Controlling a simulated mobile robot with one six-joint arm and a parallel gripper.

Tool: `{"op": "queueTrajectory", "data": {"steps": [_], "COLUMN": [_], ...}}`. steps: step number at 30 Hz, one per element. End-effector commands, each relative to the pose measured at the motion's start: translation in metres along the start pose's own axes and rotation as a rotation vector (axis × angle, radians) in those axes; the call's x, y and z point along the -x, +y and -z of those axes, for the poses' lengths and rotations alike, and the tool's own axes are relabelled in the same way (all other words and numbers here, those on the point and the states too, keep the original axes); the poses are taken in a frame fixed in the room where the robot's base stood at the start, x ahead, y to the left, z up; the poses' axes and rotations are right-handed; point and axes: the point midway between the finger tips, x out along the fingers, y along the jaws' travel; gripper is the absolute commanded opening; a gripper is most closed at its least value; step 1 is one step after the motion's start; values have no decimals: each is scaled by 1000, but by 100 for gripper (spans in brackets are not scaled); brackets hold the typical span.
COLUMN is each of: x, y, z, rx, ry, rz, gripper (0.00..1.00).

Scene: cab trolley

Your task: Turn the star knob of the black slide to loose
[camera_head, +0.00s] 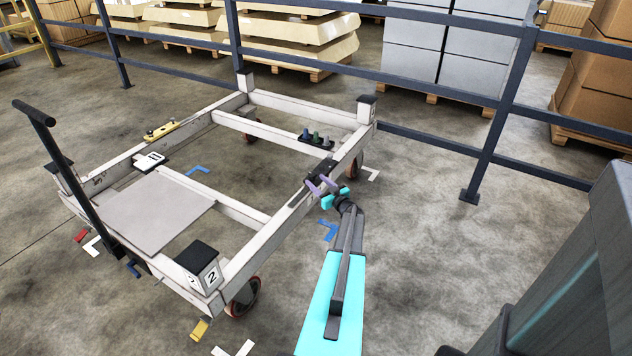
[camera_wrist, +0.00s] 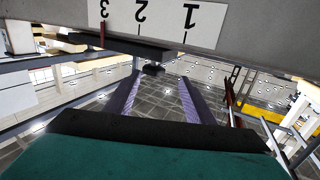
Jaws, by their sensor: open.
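The black slide (camera_wrist: 120,44) shows in the wrist view as a dark bar under a white scale plate (camera_wrist: 160,22) with upside-down numbers 3, 2, 1. A thin red mark (camera_wrist: 102,35) stands near the 3. A small dark knob (camera_wrist: 153,68) hangs below the bar, between the lines of my two lilac fingers and near their tips; its star shape is too small to make out. My gripper (camera_wrist: 160,77) is open and empty. In the head view my gripper (camera_head: 322,185) is at the outer side of the trolley's right beam, where a dark part (camera_head: 320,168) sits.
The white trolley frame (camera_head: 245,235) stands on wheels, with a push handle at left and a grey plate (camera_head: 158,205). A dark railing (camera_head: 440,143) runs behind.

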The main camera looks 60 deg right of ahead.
Motion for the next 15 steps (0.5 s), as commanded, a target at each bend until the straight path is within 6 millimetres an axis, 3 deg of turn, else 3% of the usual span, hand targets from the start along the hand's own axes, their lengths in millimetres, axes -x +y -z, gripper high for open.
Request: {"op": "queueTrajectory", "data": {"steps": [15], "x": [24], "y": [0], "z": [1], "rx": [0], "ry": [0], "rz": [-1], "gripper": [49]}}
